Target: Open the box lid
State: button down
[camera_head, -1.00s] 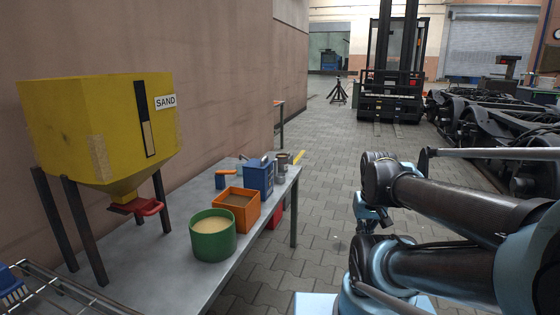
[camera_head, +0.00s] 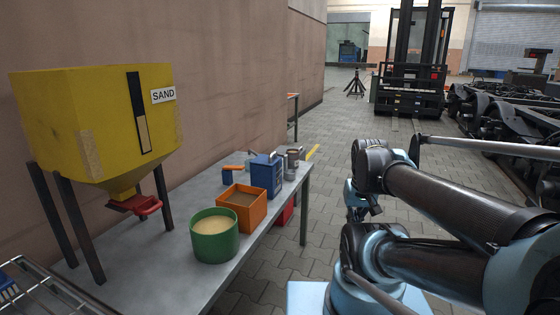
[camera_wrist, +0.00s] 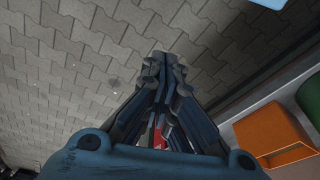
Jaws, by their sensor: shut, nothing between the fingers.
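I see no box with a lid that I can make out clearly. A red object (camera_head: 285,212) shows partly below the table's far edge, mostly hidden by the table; I cannot tell if it is a box. In the wrist view a bit of red (camera_wrist: 158,138) shows between my fingers, below them. A blue box-like can (camera_head: 266,175) with a handle on top stands on the table. An orange box (camera_head: 258,216) is open at the top, with brown contents. My gripper (camera_wrist: 163,62) is shut and empty over the paved floor, beside the table. In the head view it hangs left of my arm.
A grey table (camera_head: 180,272) runs along the wall at left. It carries a green tub (camera_head: 214,245) of sand and a yellow sand hopper (camera_head: 100,125). A forklift (camera_head: 410,85), a stand (camera_head: 355,83) and bogies (camera_head: 500,130) stand farther back. The paved floor between is clear.

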jog(key=w+a+r+m+y, duration=0.2)
jog(key=w+a+r+m, duration=0.25)
jog(key=w, duration=0.35)
jog(key=w+a+r+m+y, duration=0.1)
jog(key=w+a+r+m, duration=0.2)
jog(key=w+r+m, duration=0.45)
jog(key=m+y, duration=0.4)
jog(key=m, duration=0.6)
send_near(277, 162)
jog(key=x, duration=0.7)
jog(key=shift+s+f, duration=0.1)
jog(key=shift+h, duration=0.3)
jog(key=shift+r, duration=0.35)
